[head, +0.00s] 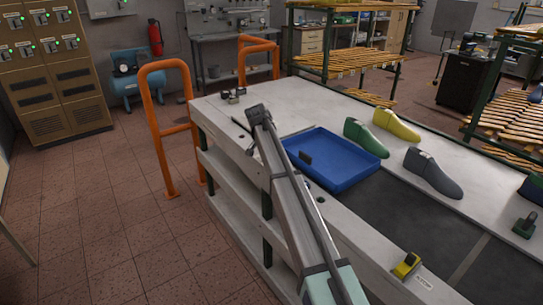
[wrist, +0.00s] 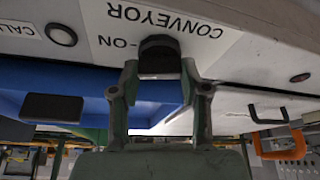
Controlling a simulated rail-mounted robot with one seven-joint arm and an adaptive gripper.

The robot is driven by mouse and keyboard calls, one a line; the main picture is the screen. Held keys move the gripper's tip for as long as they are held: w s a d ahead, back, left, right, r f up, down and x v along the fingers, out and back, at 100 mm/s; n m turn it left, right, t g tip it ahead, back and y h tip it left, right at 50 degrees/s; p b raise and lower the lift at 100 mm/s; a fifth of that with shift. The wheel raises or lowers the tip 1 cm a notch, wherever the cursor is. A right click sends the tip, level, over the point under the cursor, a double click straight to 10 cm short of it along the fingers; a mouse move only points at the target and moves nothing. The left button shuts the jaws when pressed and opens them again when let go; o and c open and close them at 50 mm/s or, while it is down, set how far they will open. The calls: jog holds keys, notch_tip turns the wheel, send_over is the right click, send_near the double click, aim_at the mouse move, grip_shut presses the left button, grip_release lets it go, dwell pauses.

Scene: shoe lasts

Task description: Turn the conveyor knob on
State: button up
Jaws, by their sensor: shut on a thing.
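The conveyor knob (wrist: 159,50) is black and sits on a pale panel in the wrist view. The words CONVEYOR and ON beside it appear upside down. My gripper (wrist: 160,76) has one finger on each side of the knob and is shut on it. The fingers cover part of the knob's sides, and I cannot tell which way its pointer faces. In the head view I cannot make out the knob or the fingers; my arm crosses the near side of the workbench (head: 225,115).
A round button (wrist: 61,35) marked CALL is near the knob. A blue tray (head: 345,180) sits on the bench, with green (head: 366,137), yellow (head: 397,124) and grey (head: 432,174) shoe lasts beyond. An orange rail (head: 166,130) stands left. The left floor is clear.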

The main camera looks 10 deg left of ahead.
jog(key=shift+a+m+g+h+b, duration=0.1)
jog(key=shift+m+g+h+b, duration=0.35)
jog(key=shift+m, duration=1.25)
jog(key=o, duration=1.1)
jog(key=shift+o, duration=0.2)
jog(key=v, duration=1.2)
jog(key=shift+w+f, duration=0.1)
